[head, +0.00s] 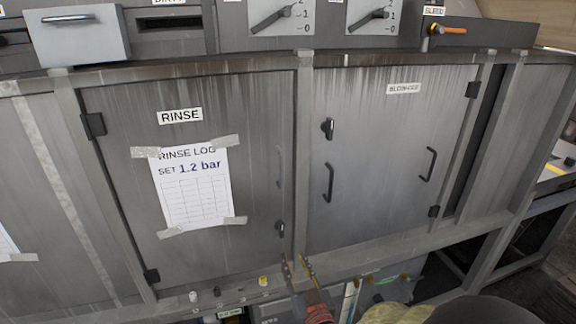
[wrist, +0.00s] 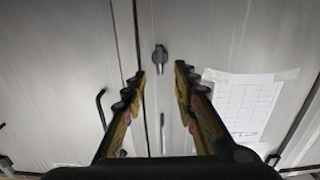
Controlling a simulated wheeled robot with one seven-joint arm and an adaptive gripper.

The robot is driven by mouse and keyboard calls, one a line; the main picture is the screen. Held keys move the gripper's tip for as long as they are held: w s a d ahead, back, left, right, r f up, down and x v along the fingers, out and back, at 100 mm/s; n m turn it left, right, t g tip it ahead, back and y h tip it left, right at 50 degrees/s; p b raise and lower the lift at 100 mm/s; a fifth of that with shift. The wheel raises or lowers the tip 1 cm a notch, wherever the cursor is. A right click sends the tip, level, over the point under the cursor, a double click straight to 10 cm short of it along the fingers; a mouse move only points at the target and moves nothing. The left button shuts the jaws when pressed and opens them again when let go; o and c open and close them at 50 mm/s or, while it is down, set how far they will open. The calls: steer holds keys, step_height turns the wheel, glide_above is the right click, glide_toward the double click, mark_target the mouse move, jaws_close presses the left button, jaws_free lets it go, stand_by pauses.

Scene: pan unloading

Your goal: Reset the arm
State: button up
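My gripper (head: 296,264) shows at the bottom middle of the head view. Its two fingers point up toward the grey cabinet front. In the wrist view my gripper (wrist: 160,78) is open, with a clear gap between the fingertips and nothing held. A dark latch (wrist: 161,56) on a door shows beyond the gap. I cannot tell how far it is from the fingertips. Most of my arm is hidden below the head view.
The RINSE door (head: 118,200), with a taped paper log (head: 195,190), and the BLOWOFF door (head: 375,170) both look closed. Handles (head: 328,182) stick out. Several small knobs (head: 263,281) line the lower rail. A nozzle with an orange part (head: 452,30) sits top right.

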steer(key=s+d+f+g+h, duration=0.1)
steer(key=s+f+g, duration=0.15)
steer(key=f, duration=0.35)
steer(key=s+f+g, duration=0.2)
steer(key=f+g, duration=0.1)
steer(key=f, duration=0.3)
steer(key=s+d+f+g+h, duration=0.1)
steer(key=s+d+g+h, duration=0.15)
steer(key=s+g, duration=0.2)
steer(key=s+d+r+m+g+h, duration=0.1)
steer(key=s+d+r+g, duration=0.1)
steer(key=s+d+r, duration=0.4)
steer(key=s+d+r+m+g, duration=0.1)
steer(key=s+d+r+g, duration=0.1)
steer(key=s+r, duration=0.6)
steer(key=s+d+r+t, duration=0.1)
steer(key=s+d+r, duration=0.1)
steer(key=r, duration=0.3)
steer(key=s+d+r+m+t+p, duration=0.1)
steer(key=s+d+r, duration=0.1)
steer(key=r, duration=0.4)
steer(key=shift+d, duration=0.35)
steer(key=shift+h, duration=0.25)
